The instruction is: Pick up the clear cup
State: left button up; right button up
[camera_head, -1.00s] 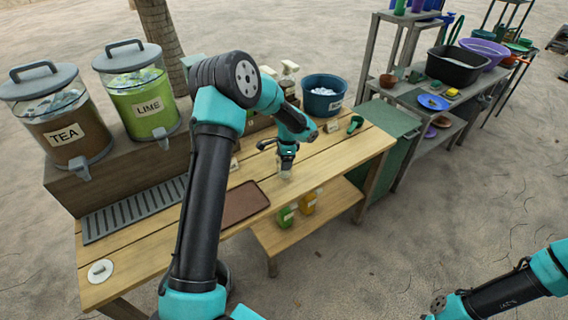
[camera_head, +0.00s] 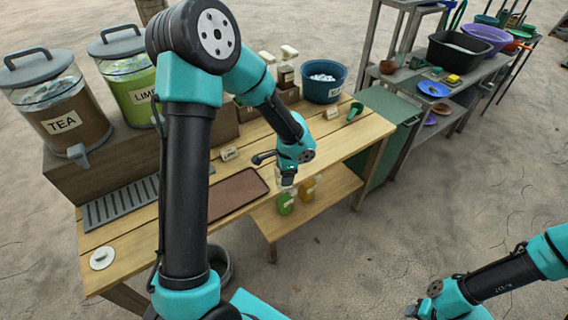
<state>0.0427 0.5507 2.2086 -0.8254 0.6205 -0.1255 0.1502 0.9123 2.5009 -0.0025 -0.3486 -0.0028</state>
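The cup seems to be off the tabletop, in front of the edge. My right gripper (camera_head: 412,311) is at the bottom right, partly cut off by the frame, and its fingers are unclear.
The wooden table (camera_head: 345,139) carries a brown mat (camera_head: 237,194), a drip tray (camera_head: 120,203), a blue bucket (camera_head: 323,82) and a green scoop (camera_head: 355,111). TEA (camera_head: 58,110) and LIME (camera_head: 130,75) dispensers stand back left. Green (camera_head: 285,203) and orange (camera_head: 307,189) bottles are on the lower shelf.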

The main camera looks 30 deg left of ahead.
pick_arm(q)
jog(key=shift+s+d, duration=0.15)
jog(key=shift+s, duration=0.1)
dwell(0.6)
jog(key=w+d+f+n, duration=0.4)
jog(key=d+f, duration=0.4)
jog(key=d, duration=0.4)
jog(key=w+d+f+n+h, duration=0.1)
jog(key=w+d+f+n, duration=0.4)
jog(key=d+f, duration=0.3)
jog(key=w+d, duration=0.1)
jog(key=d, duration=0.3)
jog(key=shift+w+f+n, duration=0.3)
jog(key=shift+w, duration=0.05)
jog(key=a, duration=1.3)
jog(key=shift+a, duration=0.4)
